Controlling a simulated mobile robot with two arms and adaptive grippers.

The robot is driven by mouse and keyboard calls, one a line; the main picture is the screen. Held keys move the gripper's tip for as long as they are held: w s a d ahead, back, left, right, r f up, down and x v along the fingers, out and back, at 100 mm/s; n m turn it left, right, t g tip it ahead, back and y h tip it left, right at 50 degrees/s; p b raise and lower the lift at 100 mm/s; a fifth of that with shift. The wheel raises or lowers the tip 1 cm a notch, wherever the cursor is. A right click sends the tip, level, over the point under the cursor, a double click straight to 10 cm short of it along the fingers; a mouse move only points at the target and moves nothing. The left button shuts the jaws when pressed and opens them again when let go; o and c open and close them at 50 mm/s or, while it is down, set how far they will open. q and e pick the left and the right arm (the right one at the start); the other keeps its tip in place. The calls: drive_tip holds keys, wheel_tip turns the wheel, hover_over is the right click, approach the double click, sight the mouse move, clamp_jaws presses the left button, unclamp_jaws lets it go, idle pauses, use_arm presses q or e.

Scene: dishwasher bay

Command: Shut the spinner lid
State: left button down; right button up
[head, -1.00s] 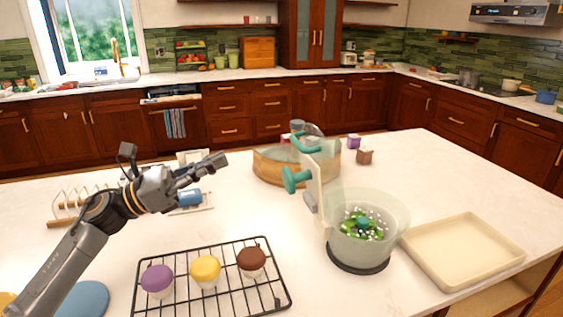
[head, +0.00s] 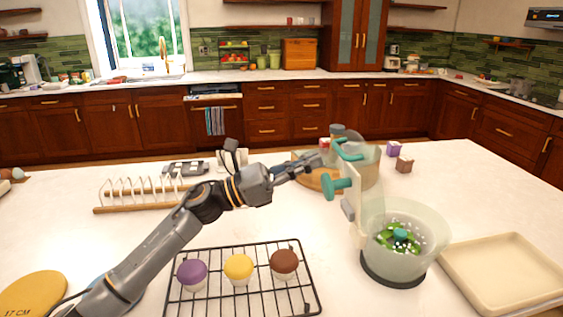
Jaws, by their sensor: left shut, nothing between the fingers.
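The salad spinner's clear bowl (head: 401,245) stands on the white counter on a dark base, with green leaves (head: 400,238) inside. Its lid (head: 366,205) stands open, roughly upright at the bowl's left rim. My left gripper (head: 310,164) is shut and empty, left of the lid near the height of the knob and handle in the picture. It looks apart from the lid, though depth is hard to judge. My right gripper is not in view.
A black cooling rack (head: 243,296) with three cupcakes is in front of my left arm. A beige tray (head: 505,268) is right of the bowl. A round wooden-based container (head: 318,181) is behind the lid. A dish rack (head: 150,192) is at the left.

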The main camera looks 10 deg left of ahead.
use_arm(q)
drive_tip(key=p+x, duration=0.1)
drive_tip(key=x, duration=0.2)
drive_tip(key=shift+d, duration=0.1)
drive_tip(key=shift+r, duration=0.1)
